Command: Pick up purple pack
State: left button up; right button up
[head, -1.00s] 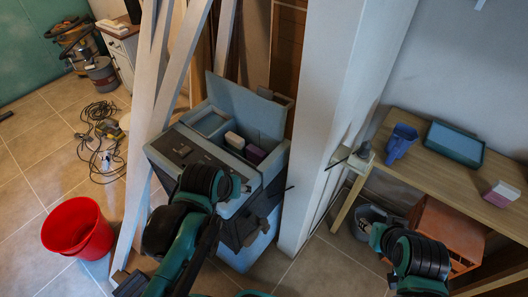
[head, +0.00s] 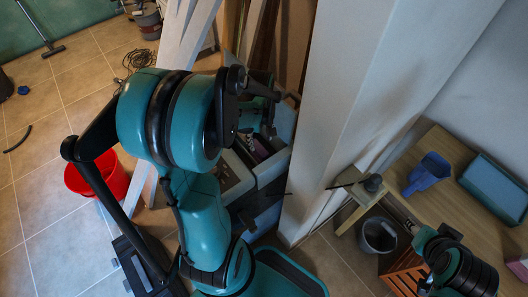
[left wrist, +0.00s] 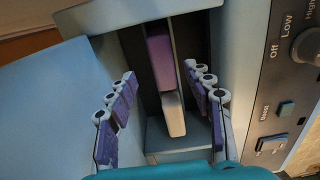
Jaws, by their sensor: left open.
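The purple pack (left wrist: 160,58) stands in a narrow slot of the blue-grey machine (left wrist: 85,20), seen in the left wrist view. A white pack (left wrist: 174,113) is in the same slot, just below it in the picture. My left gripper (left wrist: 160,76) is open and empty, with one finger on each side of the slot. In the head view my left gripper (head: 280,114) is over the machine's top, and my own arm hides much of the compartment. My right gripper (head: 402,212) is small near the table, its fingers unclear.
A control panel with a knob (left wrist: 308,46) lies right of the slot. A white pillar (head: 345,110) stands right of the machine. The wooden table (head: 440,150) holds a blue scoop (head: 428,172) and a blue tray (head: 495,187). A red bucket (head: 85,182) stands on the floor at left.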

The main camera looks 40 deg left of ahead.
aim_at(259, 147)
pick_arm(q)
notch_tip(259, 147, down, 6)
jog(key=shift+s+a+f+b, duration=0.15)
jog(key=shift+b, duration=1.1)
grip_shut()
